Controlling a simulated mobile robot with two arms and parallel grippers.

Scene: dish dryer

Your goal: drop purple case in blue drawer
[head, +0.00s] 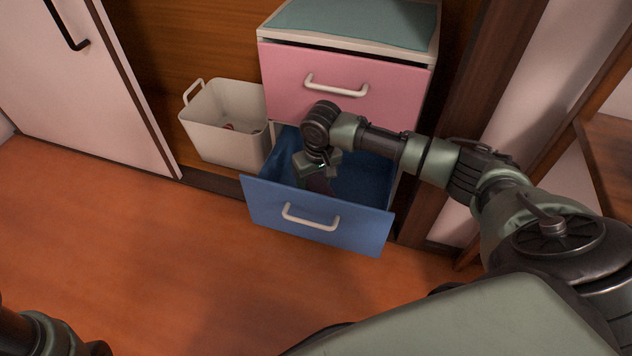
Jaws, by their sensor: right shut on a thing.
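The blue drawer (318,221) is pulled open below a pink drawer, and its front panel and blue inside show. My right gripper (319,174) reaches down into the opening of the blue drawer, behind its front panel. It is shut on the purple case (320,186), a small dark purplish shape under the fingers. The case is mostly hidden by the gripper and the drawer front, and I cannot tell whether it touches the drawer bottom. Only a part of my left arm shows at the lower left corner; its gripper is out of view.
The pink drawer (338,88) above is shut, under a teal cabinet top (365,22). A white bin (226,137) with a small reddish thing inside stands left of the drawers. A white door (90,85) is at far left. The wooden floor in front is clear.

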